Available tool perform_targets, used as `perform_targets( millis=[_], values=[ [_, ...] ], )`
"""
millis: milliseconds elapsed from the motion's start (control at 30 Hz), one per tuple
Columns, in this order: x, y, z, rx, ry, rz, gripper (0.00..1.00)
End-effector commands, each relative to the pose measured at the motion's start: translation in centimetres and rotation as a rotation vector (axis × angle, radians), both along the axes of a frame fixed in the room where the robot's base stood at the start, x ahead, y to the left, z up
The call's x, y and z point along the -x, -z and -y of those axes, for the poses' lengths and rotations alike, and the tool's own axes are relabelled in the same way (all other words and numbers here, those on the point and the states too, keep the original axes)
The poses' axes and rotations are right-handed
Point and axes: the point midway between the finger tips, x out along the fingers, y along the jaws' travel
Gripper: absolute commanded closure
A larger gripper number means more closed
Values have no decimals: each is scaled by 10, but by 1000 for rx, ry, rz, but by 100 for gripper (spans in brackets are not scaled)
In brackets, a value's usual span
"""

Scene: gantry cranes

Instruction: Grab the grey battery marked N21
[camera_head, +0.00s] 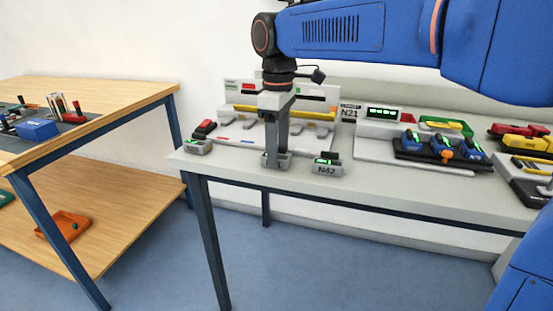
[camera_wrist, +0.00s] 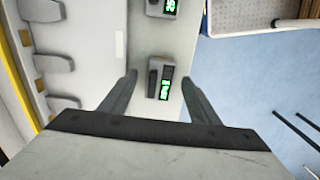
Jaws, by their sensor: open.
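My gripper (camera_head: 276,150) points straight down at the front of the grey table, with its jaws open. A small grey battery (camera_head: 272,161) is right below it, partly hidden by the fingers. In the wrist view this battery (camera_wrist: 154,80) lies between the two fingertips (camera_wrist: 160,80), with a green display facing up. I cannot tell whether the fingers reach down around it. Its marking is not readable. A second grey battery, marked N42 (camera_head: 327,170), stands just to the right. A third (camera_head: 197,148) stands to the left, its marking too small to read; it also shows in the wrist view (camera_wrist: 160,9).
A label reading N21 (camera_head: 349,113) is behind the row, beside a white station with a green screen (camera_head: 383,113). A rack with a yellow bar (camera_head: 250,108) stands behind my gripper. A blue-and-black tray (camera_head: 440,152) is at right. A wooden workbench (camera_head: 100,88) is at left.

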Motion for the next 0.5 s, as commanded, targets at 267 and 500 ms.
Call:
perform_targets(
  millis=[267,500],
  values=[
    [0,15,0,0,0,0,44],
    [0,15,0,0,0,0,65]
  ],
)
